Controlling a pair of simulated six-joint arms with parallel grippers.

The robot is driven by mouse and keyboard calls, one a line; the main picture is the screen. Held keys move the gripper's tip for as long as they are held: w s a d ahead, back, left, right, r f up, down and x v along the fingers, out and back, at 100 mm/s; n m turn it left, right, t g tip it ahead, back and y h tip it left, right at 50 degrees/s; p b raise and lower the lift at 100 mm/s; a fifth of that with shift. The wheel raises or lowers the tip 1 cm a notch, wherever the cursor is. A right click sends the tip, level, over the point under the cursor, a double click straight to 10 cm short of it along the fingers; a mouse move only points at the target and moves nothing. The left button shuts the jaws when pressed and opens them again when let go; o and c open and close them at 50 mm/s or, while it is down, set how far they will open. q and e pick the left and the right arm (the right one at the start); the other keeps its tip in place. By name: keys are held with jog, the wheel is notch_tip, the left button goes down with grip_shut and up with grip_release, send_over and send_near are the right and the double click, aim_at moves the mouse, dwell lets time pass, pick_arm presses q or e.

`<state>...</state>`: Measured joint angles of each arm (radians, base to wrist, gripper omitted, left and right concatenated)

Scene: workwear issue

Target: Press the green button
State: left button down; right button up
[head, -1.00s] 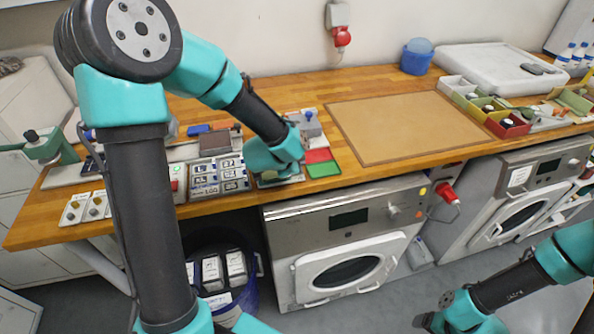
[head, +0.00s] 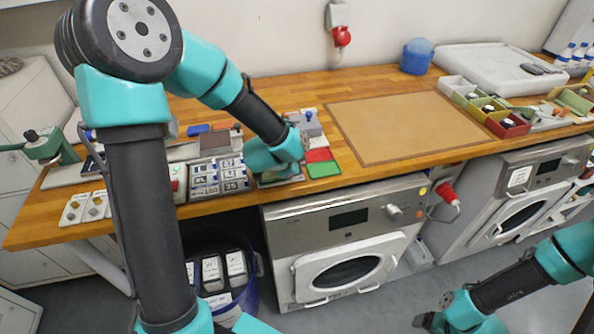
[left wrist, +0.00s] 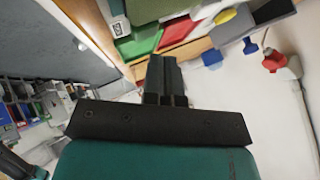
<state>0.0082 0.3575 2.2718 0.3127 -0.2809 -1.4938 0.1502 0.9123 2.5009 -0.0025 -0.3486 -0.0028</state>
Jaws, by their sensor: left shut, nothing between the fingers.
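A small light control box (head: 177,183) with a red and a green spot stands on the bench, just right of my left arm's upright link in the head view. It is too small to tell which spot is a button. My left gripper (head: 284,165) is low over the bench, well to the right of that box, beside a red pad (head: 318,155) and a green pad (head: 324,169). In the left wrist view its fingers (left wrist: 164,75) are shut and empty, with the green pad (left wrist: 146,40) beyond them. My right gripper (head: 428,320) is small at the bottom right, its jaws unclear.
A panel of labelled tiles (head: 218,177) lies between the control box and my left gripper. A brown mat (head: 400,125) leaves clear room to the right. Knob plates (head: 85,207) sit at the left front edge. A washer-like machine (head: 345,240) stands under the bench.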

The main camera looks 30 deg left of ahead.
pick_arm(q)
jog(key=shift+f, duration=0.15)
jog(key=shift+f, duration=0.25)
jog(key=shift+f, duration=0.45)
dwell(1.0)
jog(key=shift+r, duration=0.9)
jog(key=shift+a+r, duration=0.1)
dwell(0.5)
